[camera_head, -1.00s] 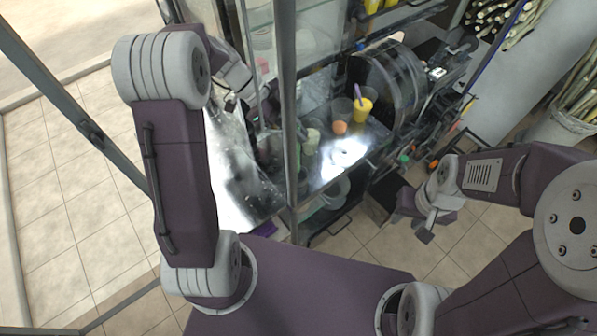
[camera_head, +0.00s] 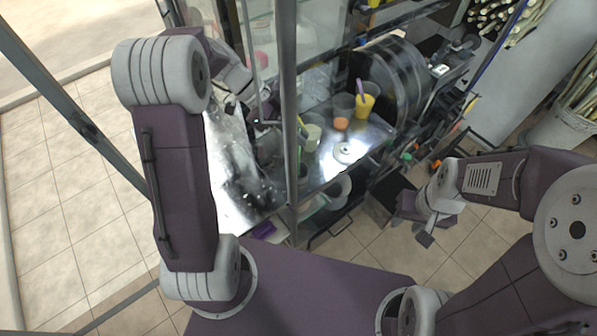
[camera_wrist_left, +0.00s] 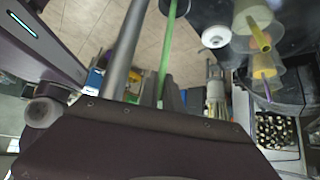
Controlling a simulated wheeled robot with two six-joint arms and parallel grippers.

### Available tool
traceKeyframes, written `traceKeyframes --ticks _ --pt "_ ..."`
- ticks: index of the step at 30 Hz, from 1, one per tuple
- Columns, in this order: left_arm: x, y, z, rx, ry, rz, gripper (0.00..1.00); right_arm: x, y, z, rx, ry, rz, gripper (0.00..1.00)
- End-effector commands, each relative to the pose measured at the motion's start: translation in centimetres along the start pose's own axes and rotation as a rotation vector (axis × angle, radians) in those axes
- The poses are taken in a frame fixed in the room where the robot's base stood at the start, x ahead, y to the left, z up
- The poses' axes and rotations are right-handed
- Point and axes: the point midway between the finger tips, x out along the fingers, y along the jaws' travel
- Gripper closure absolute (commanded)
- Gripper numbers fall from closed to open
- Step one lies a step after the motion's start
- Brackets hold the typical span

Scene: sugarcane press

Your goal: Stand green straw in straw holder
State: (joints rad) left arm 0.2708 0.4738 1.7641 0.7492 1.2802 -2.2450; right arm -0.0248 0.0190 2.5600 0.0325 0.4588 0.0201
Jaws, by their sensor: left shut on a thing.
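My left gripper (camera_head: 266,112) is partly hidden behind a metal post in the head view. In the left wrist view its jaws (camera_wrist_left: 160,98) are shut on a thin green straw (camera_wrist_left: 166,50), which extends away from them toward the top edge. The straw's far end lies near a dark round shape there; I cannot tell whether they touch. A yellow cup (camera_head: 365,104) with a purple straw (camera_head: 359,88) stands on the counter. I cannot tell for sure which thing is the straw holder. My right gripper (camera_head: 427,222) hangs over the floor, its jaw opening unclear.
The metal post (camera_head: 289,120) stands close beside my left gripper. A clear cup with orange contents (camera_head: 341,123), a pale cup (camera_head: 313,134) and a white disc (camera_head: 345,152) are on the shiny counter (camera_head: 318,178). A dark drum-shaped machine (camera_head: 392,80) stands behind.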

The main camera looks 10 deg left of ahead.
Motion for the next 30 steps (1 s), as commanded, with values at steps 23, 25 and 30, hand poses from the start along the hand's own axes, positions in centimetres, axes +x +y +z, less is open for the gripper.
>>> traceKeyframes --ticks 23,25,30 --pt "2.8 0.0 2.6 0.000 0.000 0.000 1.00 4.2 0.1 0.4 0.000 0.000 0.000 0.64" --pt "3.0 0.0 2.8 0.000 0.000 0.000 1.00 4.5 0.1 0.5 0.000 0.000 0.000 0.64" --pt "3.5 0.0 3.3 0.000 0.000 0.000 1.00 5.3 0.1 0.6 0.000 0.000 0.000 0.64"
